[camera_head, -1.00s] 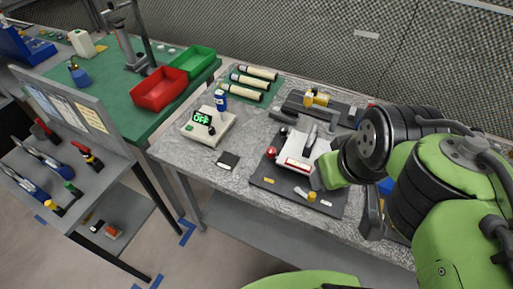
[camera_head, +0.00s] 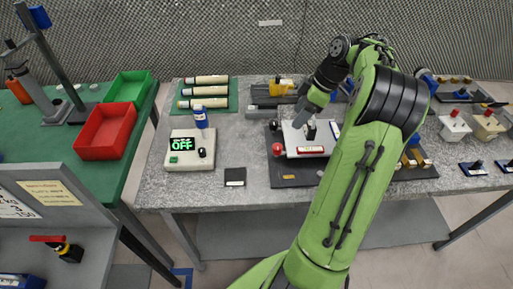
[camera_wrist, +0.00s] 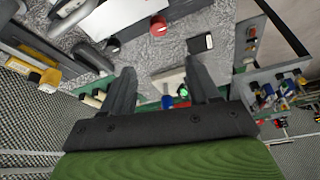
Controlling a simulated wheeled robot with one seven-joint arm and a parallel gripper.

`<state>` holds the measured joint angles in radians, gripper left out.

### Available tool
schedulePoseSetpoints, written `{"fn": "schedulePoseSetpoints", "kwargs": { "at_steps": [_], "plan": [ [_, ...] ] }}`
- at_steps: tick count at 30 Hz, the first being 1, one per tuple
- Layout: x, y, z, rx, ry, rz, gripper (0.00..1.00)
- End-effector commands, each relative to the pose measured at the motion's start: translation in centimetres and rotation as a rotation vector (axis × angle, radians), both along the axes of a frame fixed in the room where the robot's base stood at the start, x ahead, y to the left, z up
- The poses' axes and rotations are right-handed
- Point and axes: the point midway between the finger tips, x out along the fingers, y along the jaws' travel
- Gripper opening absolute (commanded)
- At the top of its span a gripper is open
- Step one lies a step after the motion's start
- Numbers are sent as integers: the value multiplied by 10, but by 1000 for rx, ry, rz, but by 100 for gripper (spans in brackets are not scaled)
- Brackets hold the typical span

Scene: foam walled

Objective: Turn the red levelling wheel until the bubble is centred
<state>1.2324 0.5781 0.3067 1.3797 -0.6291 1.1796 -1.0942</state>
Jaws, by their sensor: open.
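A red round knob (camera_head: 277,149), possibly the red levelling wheel, is at the left edge of a white block (camera_head: 296,140) on a dark base plate (camera_head: 290,172). The block carries a black upright part and a red-edged label. I cannot make out a bubble. My gripper (camera_head: 303,112) is over the back of the block, right of and behind the red knob, and its tips are small there. In the wrist view my gripper (camera_wrist: 160,72) is open with nothing between its fingers. The red knob (camera_wrist: 158,25) shows beyond the fingertips, apart from them.
A white box (camera_head: 190,152) with a green "OFF" display stands left, beside a blue can (camera_head: 201,118). A black pad (camera_head: 235,177) lies on the grey table near the front. A yellow-topped fixture (camera_head: 279,88) is behind the block. Other devices stand to the right.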

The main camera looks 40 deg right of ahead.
Motion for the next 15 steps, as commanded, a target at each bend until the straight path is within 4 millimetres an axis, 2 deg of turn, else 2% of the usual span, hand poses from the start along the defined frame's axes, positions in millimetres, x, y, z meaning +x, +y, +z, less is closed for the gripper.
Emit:
{"fn": "schedulePoseSetpoints", "kwargs": {
  "at_steps": [5, 15],
  "plan": [
    [8, 8, -29, 2, 3, 2, 60],
    [32, 30, -109, 3, 5, 1, 60]
  ]
}}
